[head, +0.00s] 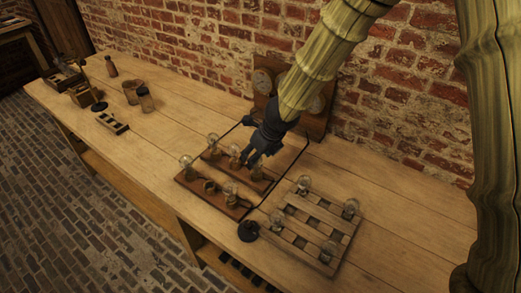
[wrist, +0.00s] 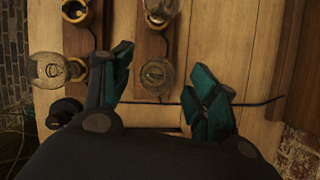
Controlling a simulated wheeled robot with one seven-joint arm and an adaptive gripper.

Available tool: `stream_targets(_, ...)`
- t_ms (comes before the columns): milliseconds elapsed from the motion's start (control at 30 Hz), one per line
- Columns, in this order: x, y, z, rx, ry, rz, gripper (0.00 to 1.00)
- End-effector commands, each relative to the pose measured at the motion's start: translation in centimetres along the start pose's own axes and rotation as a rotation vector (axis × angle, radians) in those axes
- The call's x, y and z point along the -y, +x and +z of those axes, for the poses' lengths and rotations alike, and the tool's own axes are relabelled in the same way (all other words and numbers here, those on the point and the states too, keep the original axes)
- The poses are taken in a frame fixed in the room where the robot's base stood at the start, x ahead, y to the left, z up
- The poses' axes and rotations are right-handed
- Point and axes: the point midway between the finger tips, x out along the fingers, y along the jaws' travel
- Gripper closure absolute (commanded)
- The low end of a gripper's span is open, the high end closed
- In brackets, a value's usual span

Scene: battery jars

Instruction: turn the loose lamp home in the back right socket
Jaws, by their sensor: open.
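Two dark wooden socket boards (head: 222,203) stand on the bench, bearing several clear glass lamps. A lamp at the right end of the back board (head: 257,173) is the back right one. In the wrist view this lamp (wrist: 157,77) shows nearly end-on, between my fingers in the picture. My gripper (head: 256,158) is above the back board. Its teal fingers also show in the wrist view (wrist: 164,72), spread apart on either side of that lamp, with gaps to the glass. I cannot tell how far the lamp is turned in, as its base is hidden below the glass.
Another lamp (wrist: 160,10) stands farther along the back board. A front-board lamp (wrist: 48,70) is left of my fingers. A wooden rack (head: 314,228) with lamps at its corners stands to the right. A small black object (head: 248,231) is in front. A wire loops around the boards.

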Motion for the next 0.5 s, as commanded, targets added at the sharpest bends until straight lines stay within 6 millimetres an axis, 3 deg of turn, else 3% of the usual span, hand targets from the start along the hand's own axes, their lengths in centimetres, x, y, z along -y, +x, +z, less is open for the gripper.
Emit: stream_targets(500, 0.0, 4.4, 0.0, 0.000, 0.000, 0.000, 0.41)
